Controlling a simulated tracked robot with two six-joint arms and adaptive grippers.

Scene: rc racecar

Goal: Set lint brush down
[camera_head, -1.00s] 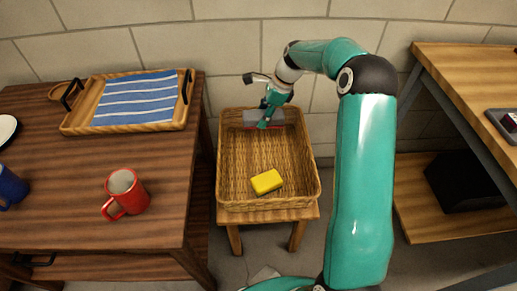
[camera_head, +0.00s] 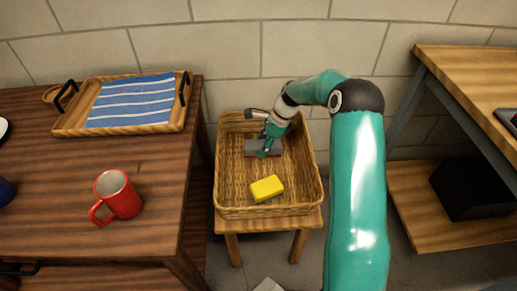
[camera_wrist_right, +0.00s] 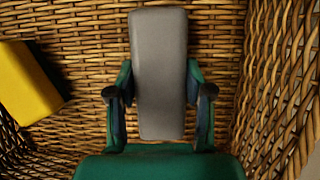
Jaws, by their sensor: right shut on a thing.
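The lint brush (camera_wrist_right: 160,70) shows as a grey, rounded block between the fingers of my right gripper (camera_wrist_right: 160,95) in the right wrist view. My right gripper (camera_head: 268,146) is shut on it. In the head view the grey brush (camera_head: 262,148) is inside the wicker basket (camera_head: 225,185), toward its back. I cannot tell whether the brush touches the basket's bottom. My left gripper is not in view.
A yellow sponge (camera_head: 267,188) lies in the front part of the basket, which stands on a small wooden stool (camera_head: 268,219). A table at left holds a red mug (camera_head: 117,196) and a tray (camera_head: 68,123). A wooden shelf unit (camera_head: 478,75) stands at right.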

